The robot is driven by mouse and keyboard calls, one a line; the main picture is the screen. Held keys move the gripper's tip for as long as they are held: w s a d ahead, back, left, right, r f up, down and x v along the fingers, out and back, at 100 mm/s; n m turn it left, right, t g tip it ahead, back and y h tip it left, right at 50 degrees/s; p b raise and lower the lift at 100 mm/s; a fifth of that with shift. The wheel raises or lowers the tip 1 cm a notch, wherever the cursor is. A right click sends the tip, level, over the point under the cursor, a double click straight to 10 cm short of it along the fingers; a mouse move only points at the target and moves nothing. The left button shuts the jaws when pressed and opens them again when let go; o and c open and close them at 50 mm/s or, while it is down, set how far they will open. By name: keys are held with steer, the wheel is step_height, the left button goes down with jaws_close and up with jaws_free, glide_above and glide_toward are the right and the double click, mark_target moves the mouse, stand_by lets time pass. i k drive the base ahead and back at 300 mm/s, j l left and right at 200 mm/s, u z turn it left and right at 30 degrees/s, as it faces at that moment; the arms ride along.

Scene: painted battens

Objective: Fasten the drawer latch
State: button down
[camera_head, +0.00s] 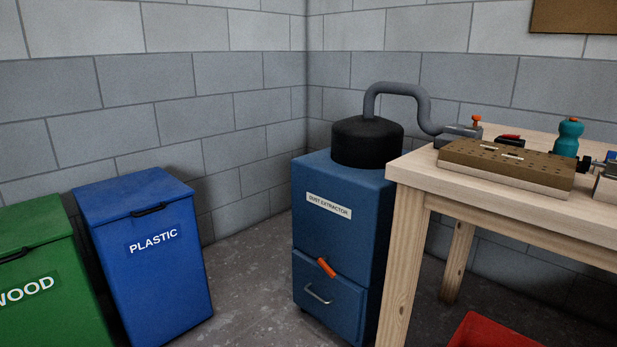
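A blue dust extractor cabinet (339,218) stands on the floor left of the workbench. Its lower part holds a blue drawer (341,304) with a metal handle (318,294). The drawer front looks flush with the cabinet, though a small gap would be hard to see. An orange latch (326,267) sits at the drawer's top edge. It is tilted, running from upper left to lower right. I cannot tell whether it is fastened. My gripper is not in view.
A workbench (407,172) with tools stands to the right, its front leg (403,270) close beside the cabinet. A blue plastic bin (146,270) and green wood bin (45,285) stand left. A red container (490,332) is under the bench. Floor (250,290) before the cabinet is clear.

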mark_target(321, 261)
steer(key=i+j+u, duration=0.1)
steer(key=i+j, duration=0.15)
steer(key=i, duration=0.15)
steer(key=i+j, duration=0.25)
steer(key=i+j+u, duration=0.15)
steer(key=i, duration=0.35)
